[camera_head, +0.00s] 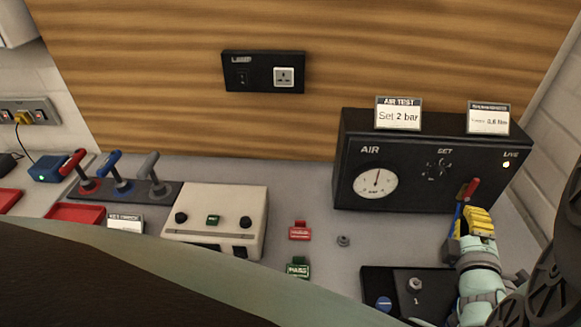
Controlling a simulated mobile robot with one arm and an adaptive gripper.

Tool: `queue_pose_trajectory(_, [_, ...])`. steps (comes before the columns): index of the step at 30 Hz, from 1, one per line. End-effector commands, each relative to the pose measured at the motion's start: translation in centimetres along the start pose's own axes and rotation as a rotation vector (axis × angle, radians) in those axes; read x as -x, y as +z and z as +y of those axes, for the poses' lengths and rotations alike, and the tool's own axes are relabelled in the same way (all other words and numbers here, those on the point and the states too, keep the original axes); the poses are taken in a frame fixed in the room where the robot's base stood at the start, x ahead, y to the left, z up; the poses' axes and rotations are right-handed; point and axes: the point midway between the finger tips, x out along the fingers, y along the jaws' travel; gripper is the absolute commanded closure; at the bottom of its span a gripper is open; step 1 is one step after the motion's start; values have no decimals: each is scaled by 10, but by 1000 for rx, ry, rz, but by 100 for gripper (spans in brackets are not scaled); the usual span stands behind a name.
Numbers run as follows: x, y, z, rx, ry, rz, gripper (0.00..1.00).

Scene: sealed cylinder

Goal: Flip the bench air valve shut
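The lever tilts up to the right. My gripper (468,216) is just below the lever, its yellow part and a thin blue part reaching up to its lower end. I cannot tell if they touch. The gripper hides the lever's base, and its finger opening cannot be made out. The round gauge (376,184) has its needle pointing nearly straight up.
Two label cards (398,113) stand on the box. A black block (385,285) with fittings lies in front of it, partly behind my arm. A small grey fitting (343,241), red tag (300,231) and green tag (297,267) sit left of it, near a cream control box (216,220).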

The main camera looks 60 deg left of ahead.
Motion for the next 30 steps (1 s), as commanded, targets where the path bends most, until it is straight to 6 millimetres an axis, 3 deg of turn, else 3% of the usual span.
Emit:
queue_pose_trajectory(8, [-10,0,2,-1,2,0,100])
queue_pose_trajectory(30, [-90,1,2,-2,3,-2,100])
